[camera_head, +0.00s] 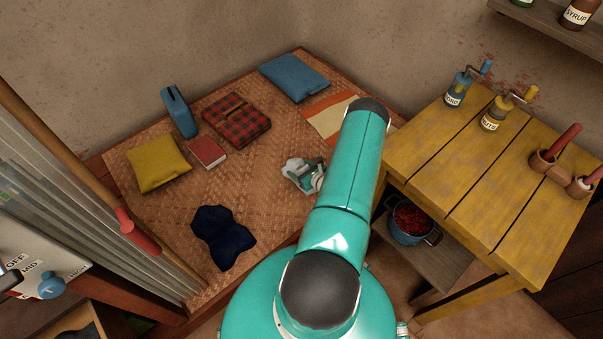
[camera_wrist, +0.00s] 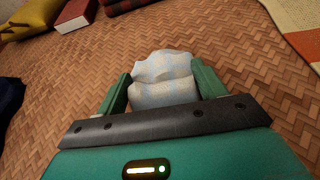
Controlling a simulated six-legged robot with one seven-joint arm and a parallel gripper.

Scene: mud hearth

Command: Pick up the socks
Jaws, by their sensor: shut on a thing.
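The socks (camera_wrist: 162,80) are a pale, white and light-blue patterned bundle between the two green fingers of my gripper (camera_wrist: 164,92) in the wrist view. The fingers are shut on them from both sides. In the head view the socks (camera_head: 292,166) show as a small pale patch at my gripper (camera_head: 308,176), over the woven mat (camera_head: 185,215). My arm hides part of the gripper there. I cannot tell whether the socks still touch the mat.
A dark blue cloth (camera_head: 221,236), red book (camera_head: 207,152), yellow cushion (camera_head: 158,163), blue upright item (camera_head: 179,111), red plaid blanket (camera_head: 237,120) and blue cushion (camera_head: 294,78) lie around the mat. A yellow table (camera_head: 480,175) stands at right, with a blue pot (camera_head: 408,236) beneath.

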